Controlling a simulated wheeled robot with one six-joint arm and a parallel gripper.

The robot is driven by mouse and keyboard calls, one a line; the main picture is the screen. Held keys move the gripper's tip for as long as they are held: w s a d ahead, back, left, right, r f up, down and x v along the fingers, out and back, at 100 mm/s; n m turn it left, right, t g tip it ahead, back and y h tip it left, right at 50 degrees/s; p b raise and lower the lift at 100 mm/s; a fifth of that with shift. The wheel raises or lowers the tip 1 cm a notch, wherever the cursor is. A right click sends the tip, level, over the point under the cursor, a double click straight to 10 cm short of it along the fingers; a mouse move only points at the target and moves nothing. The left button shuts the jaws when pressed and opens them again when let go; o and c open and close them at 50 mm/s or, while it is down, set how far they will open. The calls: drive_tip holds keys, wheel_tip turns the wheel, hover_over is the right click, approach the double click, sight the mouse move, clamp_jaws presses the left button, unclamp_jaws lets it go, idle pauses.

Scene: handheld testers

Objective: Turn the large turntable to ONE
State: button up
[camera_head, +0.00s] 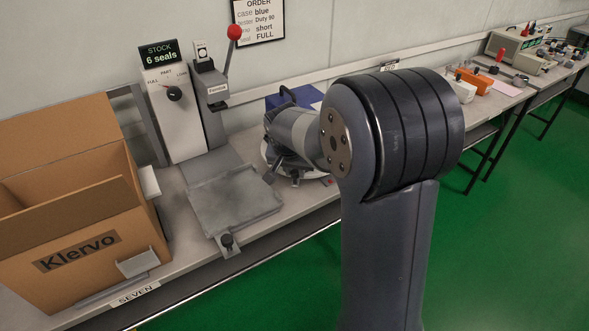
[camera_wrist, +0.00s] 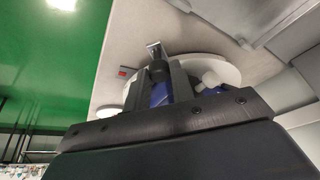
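The large turntable appears to be the pale round disc (camera_head: 266,156) on the bench, right of the grey plate, mostly hidden under my arm's end. In the wrist view a white round disc (camera_wrist: 226,70) lies just past my gripper (camera_wrist: 160,72). Something blue shows between the dark gripper parts, with a small white knob (camera_wrist: 214,77) beside them. In the head view my gripper (camera_head: 275,170) is low over the disc. Its fingertips are largely hidden, so I cannot tell whether they are open or touch anything. No position labels on the disc are readable.
A Klervo cardboard box (camera_head: 85,215) stands at the left. A press with a red-knobbed lever (camera_head: 234,32) and a grey plate (camera_head: 232,197) sit left of my gripper. A blue object (camera_head: 275,102) is behind it. More testers (camera_head: 515,50) are along the right bench.

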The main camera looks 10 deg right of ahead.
clamp_jaws()
drive_tip(key=shift+d, duration=0.1)
